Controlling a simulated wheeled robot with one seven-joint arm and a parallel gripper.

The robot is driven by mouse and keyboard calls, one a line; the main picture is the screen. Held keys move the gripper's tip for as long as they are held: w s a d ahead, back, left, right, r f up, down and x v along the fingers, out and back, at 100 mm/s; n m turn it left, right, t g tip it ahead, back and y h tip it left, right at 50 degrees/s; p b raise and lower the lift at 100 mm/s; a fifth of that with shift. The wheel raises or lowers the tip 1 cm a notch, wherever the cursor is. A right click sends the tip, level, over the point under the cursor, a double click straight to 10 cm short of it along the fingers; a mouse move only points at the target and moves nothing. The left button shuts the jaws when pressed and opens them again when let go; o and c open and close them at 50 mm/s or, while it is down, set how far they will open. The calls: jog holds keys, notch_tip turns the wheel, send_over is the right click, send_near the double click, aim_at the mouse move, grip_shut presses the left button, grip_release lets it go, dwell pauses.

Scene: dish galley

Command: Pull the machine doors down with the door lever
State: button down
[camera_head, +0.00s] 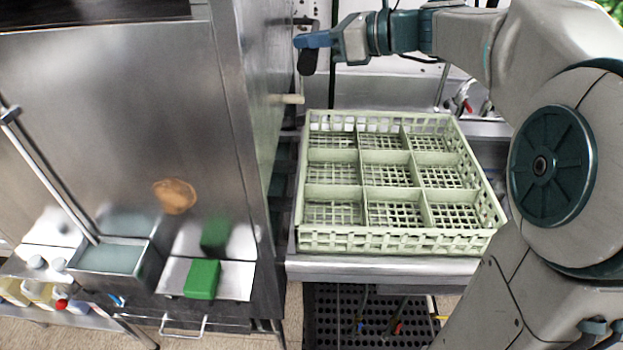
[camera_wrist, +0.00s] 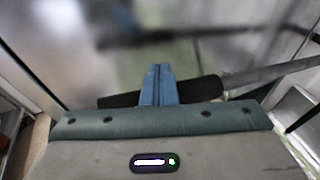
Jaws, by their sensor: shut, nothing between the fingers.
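The machine's large steel door panel (camera_head: 120,120) fills the left of the head view, down to just above the counter. The door lever's black grip (camera_head: 307,63) shows beside the machine's right side, directly below my fingertips. In the wrist view the lever is a black grip (camera_wrist: 205,90) on a metal rod (camera_wrist: 270,73) running off to the right. My gripper (camera_head: 310,41) has its blue fingers closed together and holds nothing. In the wrist view the fingers (camera_wrist: 157,84) cross in front of the black grip. I cannot tell whether they touch it.
A pale green compartment rack (camera_head: 395,240), empty, sits on the steel counter (camera_head: 390,266) right of the machine. A short beige peg (camera_head: 287,99) sticks out from the machine's side. A green block (camera_head: 202,279) lies at lower left. Taps (camera_head: 462,97) stand behind the rack.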

notch_tip(320, 180, down, 28)
jog(key=w+b, duration=0.2)
jog(key=b, duration=1.5)
jog(key=r+p+v, duration=0.2)
jog(key=p+v, duration=0.3)
jog(key=v, duration=0.5)
jog(key=shift+r+p, duration=0.3)
jog(key=shift+p, duration=0.05)
